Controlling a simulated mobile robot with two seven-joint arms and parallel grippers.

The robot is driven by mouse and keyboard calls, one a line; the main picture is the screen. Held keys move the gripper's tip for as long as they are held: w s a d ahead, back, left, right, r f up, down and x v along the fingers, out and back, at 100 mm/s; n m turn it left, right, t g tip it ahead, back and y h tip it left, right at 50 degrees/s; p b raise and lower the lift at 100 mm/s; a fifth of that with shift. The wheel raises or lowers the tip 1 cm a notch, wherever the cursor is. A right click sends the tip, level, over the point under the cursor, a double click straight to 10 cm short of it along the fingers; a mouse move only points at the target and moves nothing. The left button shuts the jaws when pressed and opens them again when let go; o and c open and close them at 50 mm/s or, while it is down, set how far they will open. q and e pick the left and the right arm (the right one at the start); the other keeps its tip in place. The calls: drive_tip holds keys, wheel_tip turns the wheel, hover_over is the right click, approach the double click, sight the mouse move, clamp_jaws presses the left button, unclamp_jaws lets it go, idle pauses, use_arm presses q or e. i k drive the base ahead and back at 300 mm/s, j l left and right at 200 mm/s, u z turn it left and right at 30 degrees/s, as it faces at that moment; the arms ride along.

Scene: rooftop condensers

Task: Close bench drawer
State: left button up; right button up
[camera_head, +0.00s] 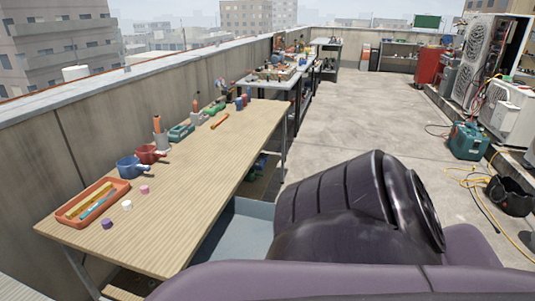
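The wooden-topped bench (190,170) stands along the parapet at the left. A blue-grey drawer (238,232) sticks out from under the bench's right edge, so it stands open. Its visible inside looks empty. My dark arm covers the drawer's right and near parts, so its front and handle are hidden. Neither of my grippers shows in the head view.
A teal machine (467,141) and yellow hose (480,184) are at right. The middle floor is clear.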

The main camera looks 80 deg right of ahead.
sight(243, 229)
drive_tip(key=z, duration=2.6)
